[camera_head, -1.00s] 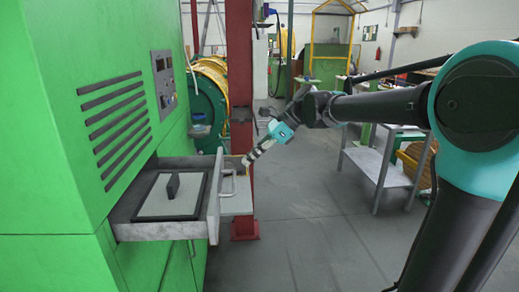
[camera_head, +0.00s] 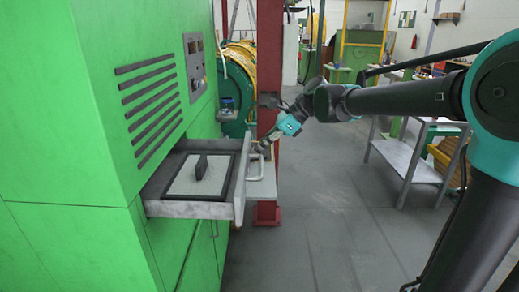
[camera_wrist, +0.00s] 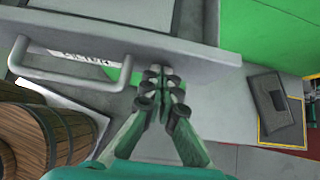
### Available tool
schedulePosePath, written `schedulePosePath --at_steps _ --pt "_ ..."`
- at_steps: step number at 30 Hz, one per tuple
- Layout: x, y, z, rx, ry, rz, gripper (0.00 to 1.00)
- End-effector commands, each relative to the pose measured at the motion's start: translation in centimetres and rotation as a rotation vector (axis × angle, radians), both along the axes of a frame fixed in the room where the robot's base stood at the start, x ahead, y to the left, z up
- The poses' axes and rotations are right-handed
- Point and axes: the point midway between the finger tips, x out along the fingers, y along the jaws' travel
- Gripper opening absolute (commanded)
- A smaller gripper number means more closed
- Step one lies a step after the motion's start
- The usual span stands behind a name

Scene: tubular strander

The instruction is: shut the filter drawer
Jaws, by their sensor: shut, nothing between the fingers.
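The filter drawer (camera_head: 172,209) sticks out of the green cabinet, open. A flat panel with a dark upright grip (camera_head: 201,167) lies inside it. Its grey front carries a pale bar handle (camera_head: 262,172). My gripper (camera_head: 258,149) is at the far end of the drawer front, close to the handle. In the wrist view my gripper (camera_wrist: 162,75) is shut and empty. Its fingertips show just below the drawer front (camera_wrist: 130,35), to the right of the handle (camera_wrist: 70,82). I cannot tell whether they touch the front.
A red column (camera_head: 268,100) stands just behind the drawer. A grey side table (camera_head: 408,160) stands at the right, with clear floor between. The wrist view shows a wooden barrel (camera_wrist: 45,140) at lower left and a dark grey box (camera_wrist: 274,103) at right.

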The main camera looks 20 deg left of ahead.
Motion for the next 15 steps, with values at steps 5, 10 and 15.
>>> schedulePosePath --at_steps 5,10,15 --pt "-0.6 2.0 0.0 0.000 -0.001 0.005 0.00" --pt "-1.4 5.5 0.0 0.000 -0.001 0.006 0.00" --pt "-2.5 9.8 0.0 0.000 -0.001 0.006 0.00"
